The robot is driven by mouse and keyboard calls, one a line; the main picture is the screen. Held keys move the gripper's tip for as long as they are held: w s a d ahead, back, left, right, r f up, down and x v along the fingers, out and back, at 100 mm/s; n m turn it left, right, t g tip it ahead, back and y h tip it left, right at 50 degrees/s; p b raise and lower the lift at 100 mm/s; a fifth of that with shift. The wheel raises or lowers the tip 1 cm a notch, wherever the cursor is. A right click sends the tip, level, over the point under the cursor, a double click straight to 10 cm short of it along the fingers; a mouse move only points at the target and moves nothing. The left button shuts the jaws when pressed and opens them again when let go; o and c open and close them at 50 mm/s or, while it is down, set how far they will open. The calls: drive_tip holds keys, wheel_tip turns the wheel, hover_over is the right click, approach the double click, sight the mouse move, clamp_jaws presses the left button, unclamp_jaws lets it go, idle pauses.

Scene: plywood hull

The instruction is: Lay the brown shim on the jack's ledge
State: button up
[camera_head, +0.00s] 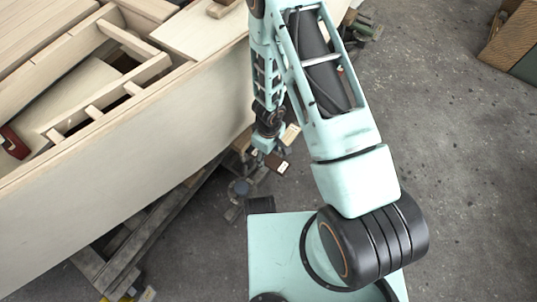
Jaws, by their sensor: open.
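My gripper (270,157) hangs low beside the hull's side, small in the view and partly covered by my own arm. Its jaws are open. A small brown piece (275,161), which may be the brown shim, shows right at the fingertips; I cannot tell whether it touches them. Another brown block (242,139) shows just left of the gripper, against the hull's lower edge. A dark grey round part (240,188) stands below and left of the gripper; it may belong to the jack. I cannot make out the jack's ledge clearly.
The pale plywood hull (120,165) fills the left side, with open framing on top. Timber supports (150,235) lie under it. A pale block (290,134) is just right of my gripper. A wooden crate (515,40) stands at the upper right. The concrete floor at right is mostly clear.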

sight(268, 158)
wheel_tip(268, 158, up, 12)
drive_tip(key=p, duration=0.5)
drive_tip(key=shift+p, duration=0.3)
drive_tip(key=shift+r, duration=0.1)
